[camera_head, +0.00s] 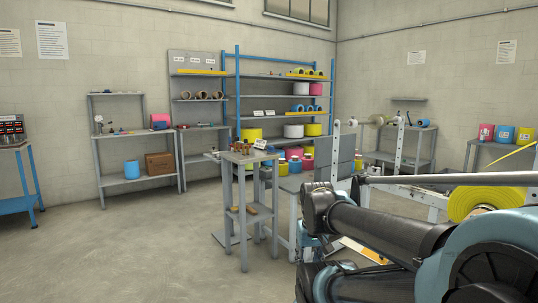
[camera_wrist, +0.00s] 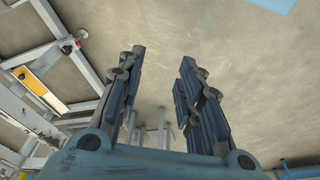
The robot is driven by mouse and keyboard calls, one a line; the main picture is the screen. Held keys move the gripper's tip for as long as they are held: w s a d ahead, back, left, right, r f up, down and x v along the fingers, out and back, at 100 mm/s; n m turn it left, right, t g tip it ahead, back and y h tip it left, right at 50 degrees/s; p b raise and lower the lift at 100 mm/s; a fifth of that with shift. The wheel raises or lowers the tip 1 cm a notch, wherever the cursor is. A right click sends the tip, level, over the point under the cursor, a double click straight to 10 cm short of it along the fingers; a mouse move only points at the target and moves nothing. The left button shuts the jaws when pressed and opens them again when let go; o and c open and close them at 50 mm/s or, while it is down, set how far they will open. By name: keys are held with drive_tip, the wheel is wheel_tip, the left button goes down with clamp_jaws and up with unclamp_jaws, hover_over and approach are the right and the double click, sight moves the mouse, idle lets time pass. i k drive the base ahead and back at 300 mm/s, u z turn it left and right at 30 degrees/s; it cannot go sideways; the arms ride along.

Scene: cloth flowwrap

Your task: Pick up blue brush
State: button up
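I cannot make out a blue brush for certain in either view. Small items, some bluish, lie on the top of the left grey shelf table (camera_head: 122,134), too small to tell apart. My gripper (camera_wrist: 163,56) shows in the wrist view with its two dark fingers apart and nothing between them. Bare floor lies beyond the fingers. In the head view my arm fills the lower right, and I cannot make out the gripper's fingers there.
A small grey stand (camera_head: 243,213) with brown items on top is in the middle. A rack (camera_head: 272,76) with coloured rolls stands behind it. A machine with a yellow roll (camera_head: 483,203) is at right. The floor (camera_head: 150,250) at front left is clear.

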sight(271, 150)
drive_tip(key=u, duration=0.25)
drive_tip(key=i, duration=0.7)
drive_tip(key=u, duration=0.25)
